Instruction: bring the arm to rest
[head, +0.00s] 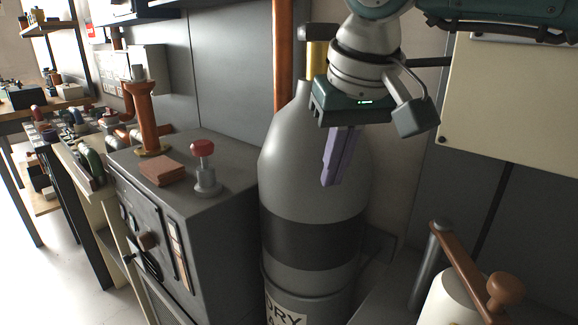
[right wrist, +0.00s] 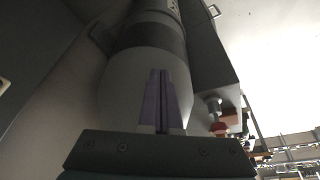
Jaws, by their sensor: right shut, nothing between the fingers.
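My right gripper (head: 338,158) hangs from the upper right in the head view, with its purple fingers pointing down in front of a grey gas cylinder (head: 315,180). The fingers are together with nothing between them. In the right wrist view the shut fingers of my right gripper (right wrist: 161,100) point at the cylinder (right wrist: 148,70), which fills the middle. I cannot tell how large the gap to the cylinder is. My left gripper is not in view.
A grey cabinet (head: 222,160) left of the cylinder carries a red-topped knob (head: 203,150), a brown block (head: 162,172) and a copper pipe fitting (head: 144,115). A cream panel (head: 510,100) is at the right. A brown lever (head: 465,270) stands at lower right. Floor shows at lower left.

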